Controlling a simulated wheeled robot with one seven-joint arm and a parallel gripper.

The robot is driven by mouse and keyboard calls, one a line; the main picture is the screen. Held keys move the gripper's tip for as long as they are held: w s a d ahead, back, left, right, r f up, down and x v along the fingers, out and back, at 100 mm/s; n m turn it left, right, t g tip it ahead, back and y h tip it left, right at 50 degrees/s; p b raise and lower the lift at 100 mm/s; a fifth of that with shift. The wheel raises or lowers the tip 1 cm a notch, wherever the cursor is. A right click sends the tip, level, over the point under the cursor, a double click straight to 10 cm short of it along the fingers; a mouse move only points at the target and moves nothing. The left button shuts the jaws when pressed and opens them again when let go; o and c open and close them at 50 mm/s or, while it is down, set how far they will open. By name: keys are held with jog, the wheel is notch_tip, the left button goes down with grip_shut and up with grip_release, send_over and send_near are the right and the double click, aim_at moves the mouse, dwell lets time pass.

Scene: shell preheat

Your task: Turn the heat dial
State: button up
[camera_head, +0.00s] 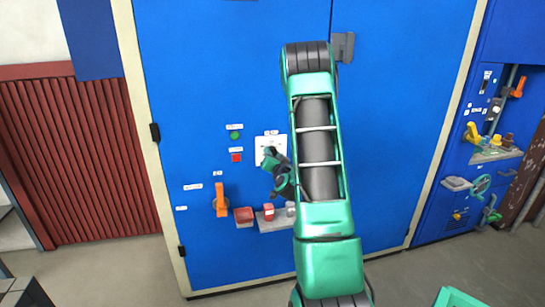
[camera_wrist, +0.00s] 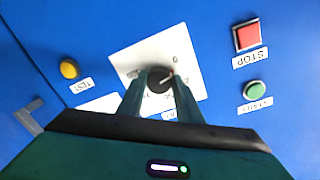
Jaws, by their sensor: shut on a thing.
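The heat dial (camera_wrist: 159,78) is a dark round knob with a light pointer line, set on a white plate (camera_wrist: 124,63) with printed numbers on the blue panel. In the wrist view my gripper (camera_wrist: 160,84) has its two fingers on either side of the knob, shut on it. In the head view my gripper (camera_head: 268,158) is at the white plate (camera_head: 280,144), and the knob is hidden behind it. Part of the number scale is hidden by the fingers.
A red STOP button (camera_wrist: 247,37) and a green START button (camera_wrist: 255,89) sit to the right in the wrist view, and a yellow TEST button (camera_wrist: 69,69) to the left.

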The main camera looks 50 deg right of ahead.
jog(key=shift+w+a+r+n, duration=0.15)
jog(key=shift+w+n, duration=0.05)
jog(key=shift+n, duration=0.75)
jog(key=shift+w+a+r+n, duration=0.1)
jog(key=shift+w+n, duration=0.1)
jog(key=shift+n, duration=0.75)
jog(key=o, duration=1)
jog(key=shift+o, duration=0.2)
jog(key=shift+f, duration=0.1)
jog(key=shift+s+d, duration=0.15)
jog(key=shift+f, duration=0.1)
